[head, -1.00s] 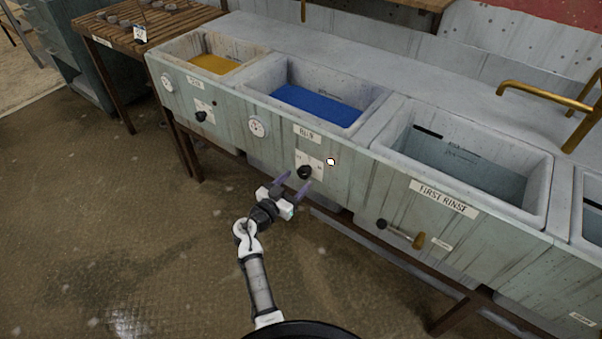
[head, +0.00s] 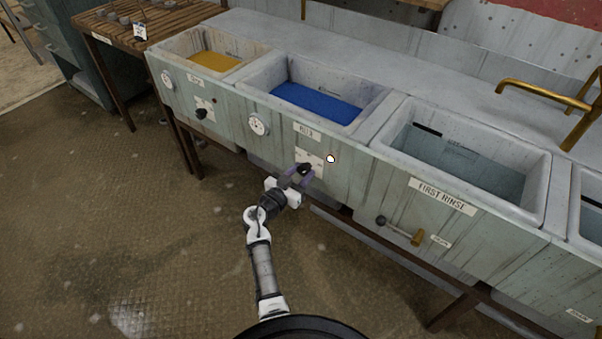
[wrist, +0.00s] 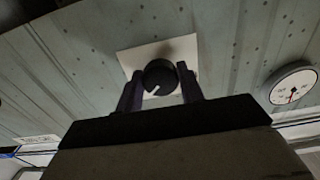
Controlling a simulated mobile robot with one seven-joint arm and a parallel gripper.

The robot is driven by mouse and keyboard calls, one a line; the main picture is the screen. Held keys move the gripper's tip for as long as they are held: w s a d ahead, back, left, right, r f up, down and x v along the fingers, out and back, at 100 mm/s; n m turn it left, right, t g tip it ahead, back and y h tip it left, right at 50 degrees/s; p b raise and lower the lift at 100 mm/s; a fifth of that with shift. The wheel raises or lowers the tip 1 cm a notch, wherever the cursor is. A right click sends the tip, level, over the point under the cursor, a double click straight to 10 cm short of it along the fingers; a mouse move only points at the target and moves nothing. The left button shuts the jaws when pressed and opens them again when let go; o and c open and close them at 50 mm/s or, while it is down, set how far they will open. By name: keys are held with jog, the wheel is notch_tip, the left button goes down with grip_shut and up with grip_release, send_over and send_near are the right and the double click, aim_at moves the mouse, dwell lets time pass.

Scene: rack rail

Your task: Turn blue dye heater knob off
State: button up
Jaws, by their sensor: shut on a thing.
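The blue dye basin (head: 262,83) holds blue liquid and has a "BLUE" label on its front. Below the label is the black heater knob (head: 305,168) on a white plate (head: 316,157). The plate's markings are too blurred to read.
A round gauge (head: 258,125) sits left of the plate, and a small white light (head: 331,159) right of it. The yellow basin's black knob (head: 202,113) is further left. A brass drain handle (head: 405,234) juts out at right. The floor in front is clear.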

jog(key=shift+f+n+b, duration=0.1)
jog(key=shift+n+b, duration=0.25)
jog(key=shift+n, duration=0.05)
jog(key=shift+n+b, duration=0.45)
jog(key=shift+n, duration=0.25)
jog(key=n+b, duration=0.1)
jog(key=n, duration=0.1)
jog(key=shift+n, duration=0.3)
jog(key=n, duration=0.5)
jog(key=shift+d+b, duration=0.1)
jog(key=shift+b, duration=0.2)
jog(key=n, duration=0.2)
jog(key=n+p, duration=0.1)
jog(key=n, duration=0.3)
jog(key=shift+r+n+p, duration=0.25)
jog(key=shift+n+p, duration=0.15)
jog(key=n+p, duration=0.2)
jog(key=n, duration=0.2)
jog(key=shift+n, duration=0.4)
jog(key=shift+f, duration=0.1)
jog(key=o, duration=1)
